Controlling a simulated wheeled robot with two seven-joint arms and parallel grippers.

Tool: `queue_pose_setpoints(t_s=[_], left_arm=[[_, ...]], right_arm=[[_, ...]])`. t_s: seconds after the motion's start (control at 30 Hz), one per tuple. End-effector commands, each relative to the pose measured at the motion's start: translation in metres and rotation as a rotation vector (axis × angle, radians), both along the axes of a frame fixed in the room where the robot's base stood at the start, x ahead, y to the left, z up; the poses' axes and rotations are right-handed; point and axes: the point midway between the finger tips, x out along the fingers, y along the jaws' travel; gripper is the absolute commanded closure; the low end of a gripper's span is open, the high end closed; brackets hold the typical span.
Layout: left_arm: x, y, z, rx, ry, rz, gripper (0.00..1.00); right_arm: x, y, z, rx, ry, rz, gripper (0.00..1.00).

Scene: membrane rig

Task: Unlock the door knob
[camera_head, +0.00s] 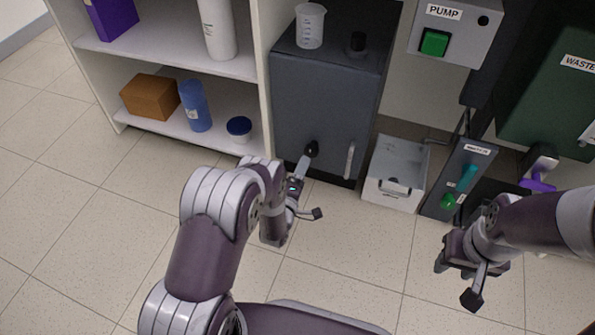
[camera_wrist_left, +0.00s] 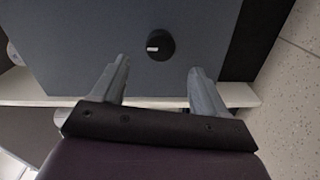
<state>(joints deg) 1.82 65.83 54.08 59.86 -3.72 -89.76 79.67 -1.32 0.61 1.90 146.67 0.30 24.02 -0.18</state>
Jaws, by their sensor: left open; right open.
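A black round door knob (camera_head: 312,148) sits low on the front of the dark grey cabinet door (camera_head: 320,105). In the left wrist view the knob (camera_wrist_left: 160,45) shows a short white mark pointing left. My left gripper (camera_head: 311,188) is open and empty in front of the door, just short of the knob. In its wrist view the knob appears beyond the gap between the two fingertips (camera_wrist_left: 157,68), with no visible contact. A pale vertical handle (camera_head: 349,160) is to the right of the knob. My right gripper (camera_head: 457,282) is open and empty, over the floor at right.
A beaker (camera_head: 310,27) and a small dark object (camera_head: 357,44) stand on the cabinet. A shelf (camera_head: 170,40) stands left. A grey bin (camera_head: 395,178), a panel with a green button (camera_head: 458,180) and a purple-handled item (camera_head: 538,182) are at right. The tiled floor in front is clear.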

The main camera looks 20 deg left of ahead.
Motion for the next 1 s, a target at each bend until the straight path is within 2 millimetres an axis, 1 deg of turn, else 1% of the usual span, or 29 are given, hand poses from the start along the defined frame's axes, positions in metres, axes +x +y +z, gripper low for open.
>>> queue_pose_setpoints(t_s=[0.03,0.1,0.23,0.37,0.77,0.83,0.87,0.9,0.93,0.97,1.0], left_arm=[[-0.011,0.001,0.005,0.0,0.004,0.001,0.26],[-0.025,0.001,0.003,0.0,0.004,0.002,0.26],[-0.039,0.002,0.001,0.001,0.001,0.001,0.26],[-0.042,0.002,-0.001,0.001,0.0,0.001,0.26],[-0.042,0.002,-0.001,0.001,0.0,0.0,0.26],[-0.042,0.001,-0.002,0.029,0.003,0.001,0.26],[-0.042,0.002,-0.008,0.068,0.03,-0.001,0.26],[-0.043,0.002,-0.023,0.139,0.101,-0.006,0.26],[-0.05,0.002,-0.04,0.196,0.182,-0.017,0.26],[-0.06,0.002,-0.059,0.257,0.278,-0.033,0.26],[-0.079,0.002,-0.087,0.355,0.439,-0.075,0.26]], right_arm=[[0.0,0.0,0.012,0.0,0.0,0.0,0.57],[0.0,0.0,0.017,0.0,0.0,0.0,0.57],[0.0,0.0,0.02,0.0,0.0,0.0,0.57],[0.0,0.0,0.02,0.0,0.001,0.0,0.57],[0.0,0.0,0.019,0.0,0.001,0.0,0.57],[0.0,0.0,0.019,0.0,0.001,0.0,0.57],[0.0,0.0,0.019,0.0,0.0,0.0,0.57],[0.0,0.0,0.019,0.0,0.0,0.0,0.57],[0.0,0.0,0.019,0.0,0.0,0.0,0.57],[0.0,0.0,0.019,0.0,0.0,0.0,0.57],[0.0,0.0,0.019,0.0,0.001,0.0,0.57]])
